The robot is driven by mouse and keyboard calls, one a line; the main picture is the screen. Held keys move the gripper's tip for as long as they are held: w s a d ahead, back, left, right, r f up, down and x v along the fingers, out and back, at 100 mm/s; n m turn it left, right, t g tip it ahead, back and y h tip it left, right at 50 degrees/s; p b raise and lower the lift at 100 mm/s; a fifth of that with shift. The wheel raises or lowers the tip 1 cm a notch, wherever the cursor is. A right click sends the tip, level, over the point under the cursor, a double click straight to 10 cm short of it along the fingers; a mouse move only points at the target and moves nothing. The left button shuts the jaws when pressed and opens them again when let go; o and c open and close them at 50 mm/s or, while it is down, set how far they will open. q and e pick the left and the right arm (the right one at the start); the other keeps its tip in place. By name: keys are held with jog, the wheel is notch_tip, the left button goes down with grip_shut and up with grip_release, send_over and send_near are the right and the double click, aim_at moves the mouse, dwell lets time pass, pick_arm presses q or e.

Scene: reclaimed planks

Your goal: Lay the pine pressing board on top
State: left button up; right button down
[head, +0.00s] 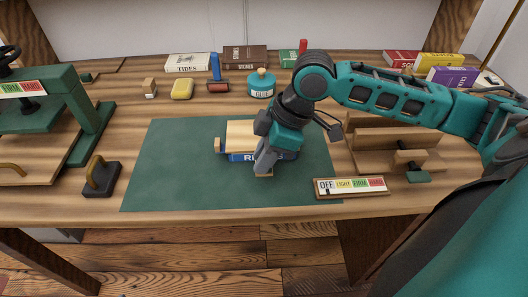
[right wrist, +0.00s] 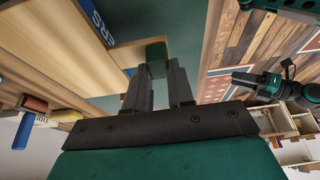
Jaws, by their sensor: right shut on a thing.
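The pine pressing board (head: 240,132) is pale wood and lies over a blue book (head: 243,157) on the green mat (head: 160,170). Whether it rests flat on the book is hard to tell. My right gripper (head: 264,168) points down at the board's near right side and is shut on a part of the board. In the right wrist view the board (right wrist: 50,65) fills the left, and a small dark green block (right wrist: 156,52) shows by the fingertips (right wrist: 160,75).
A green press (head: 85,120) stands at the left, with a brass-handled black weight (head: 101,178) beside it. A dial strip (head: 350,187) lies near the front edge, and a wooden stand (head: 390,145) is at right. Glue pot (head: 261,85), brayer and books line the back. The mat's left is clear.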

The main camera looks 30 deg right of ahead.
pick_arm(q)
jog(key=shift+s+f, duration=0.2)
jog(key=shift+s, duration=0.1)
pick_arm(e)
jog(key=shift+f, duration=0.25)
jog(key=c, duration=1.2)
grip_release()
pick_arm(q)
jog(key=shift+w+r, duration=0.2)
jog(key=shift+w, duration=0.1)
pick_arm(e)
jog(key=o, duration=0.3)
pick_arm(q)
jog(key=p, duration=0.1)
jog(key=s+a+p, duration=0.1)
jog(key=p, duration=0.1)
jog(key=shift+s+a+r+y, duration=0.1)
jog(key=shift+a+r+y, duration=0.2)
jog(key=shift+r+y, duration=0.1)
pick_arm(e)
jog(key=v, duration=1.3)
